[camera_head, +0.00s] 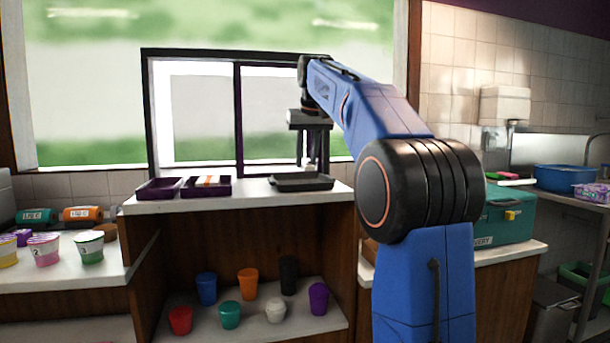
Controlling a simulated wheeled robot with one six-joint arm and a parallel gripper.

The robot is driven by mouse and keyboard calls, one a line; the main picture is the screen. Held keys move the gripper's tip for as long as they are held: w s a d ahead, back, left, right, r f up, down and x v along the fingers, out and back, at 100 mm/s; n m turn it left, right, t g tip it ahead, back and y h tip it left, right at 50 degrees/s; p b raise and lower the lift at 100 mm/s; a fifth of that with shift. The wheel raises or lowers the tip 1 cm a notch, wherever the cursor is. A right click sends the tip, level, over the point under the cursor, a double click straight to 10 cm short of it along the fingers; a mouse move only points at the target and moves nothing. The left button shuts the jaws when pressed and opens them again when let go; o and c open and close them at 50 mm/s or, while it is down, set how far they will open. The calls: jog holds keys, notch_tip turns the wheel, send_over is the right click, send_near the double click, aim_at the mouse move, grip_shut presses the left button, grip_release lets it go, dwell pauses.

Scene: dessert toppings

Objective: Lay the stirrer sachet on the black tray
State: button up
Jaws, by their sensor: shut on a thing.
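The black tray (301,184) lies on the white counter top by the window. My gripper (311,168) points down just above the tray, near its right half. It is shut on the stirrer sachet, which is small and mostly hidden between the fingers at this distance. I cannot tell whether the sachet touches the tray.
Two purple trays, a left one (158,189) and one with orange and white items (222,189), stand left of the black tray. Several coloured cups fill the shelf below. Labelled tubs stand at left. A teal case (503,220) stands at right.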

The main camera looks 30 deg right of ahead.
aim_at(308, 164)
jog(key=shift+f, duration=2.35)
jog(key=shift+f, duration=0.1)
jog(key=o, duration=1)
jog(key=v, duration=1.1)
jog(key=shift+s, duration=0.15)
jog(key=shift+s+r, duration=0.15)
jog(key=shift+r, duration=0.4)
jog(key=shift+a, duration=0.1)
